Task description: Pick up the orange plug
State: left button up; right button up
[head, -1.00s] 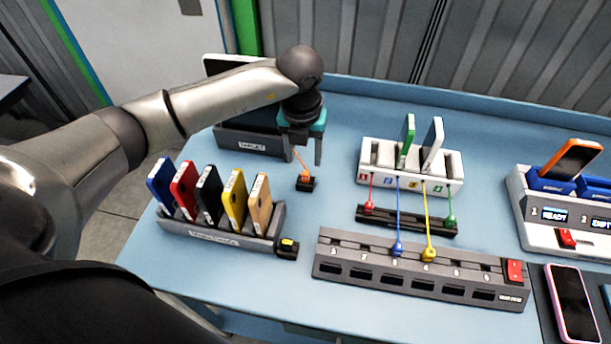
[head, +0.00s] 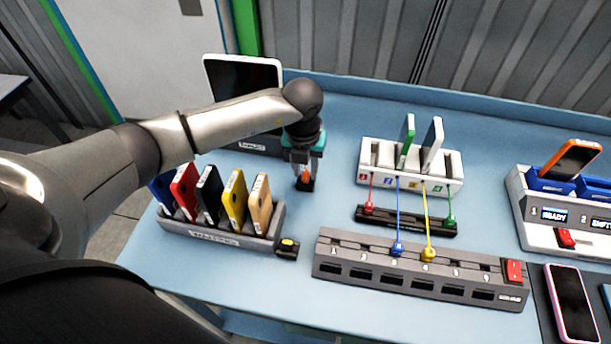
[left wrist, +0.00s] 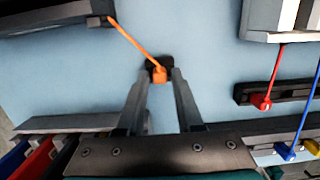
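The orange plug (head: 305,175) sits at a small black holder (head: 305,185) on the blue table. In the left wrist view the plug (left wrist: 159,74) shows with an orange cord running up and left to a dark grey unit. My left gripper (head: 305,180) is directly above the plug and points down. In the left wrist view its two fingers (left wrist: 160,80) are apart, with the plug between or just beyond their tips. I cannot tell whether the fingers touch it. My right gripper is in neither view.
A rack of several coloured phones (head: 210,238) stands left of the holder. A white charging dock (head: 385,187) with red, blue, yellow and green cords is to the right. A grey socket strip (head: 420,275) lies in front. A tablet stand (head: 245,145) is behind.

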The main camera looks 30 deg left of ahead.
aim_at(305, 173)
pick_arm(q)
grip_shut()
jog(key=shift+r, duration=0.15)
dwell(0.4)
notch_tip(305, 173, up, 20)
dwell(0.4)
jog(key=shift+r+p, duration=0.65)
jog(key=shift+p, duration=0.05)
dwell(0.8)
notch_tip(305, 173, up, 3)
jog(key=shift+f+p, duration=0.1)
jog(key=shift+p, duration=0.95)
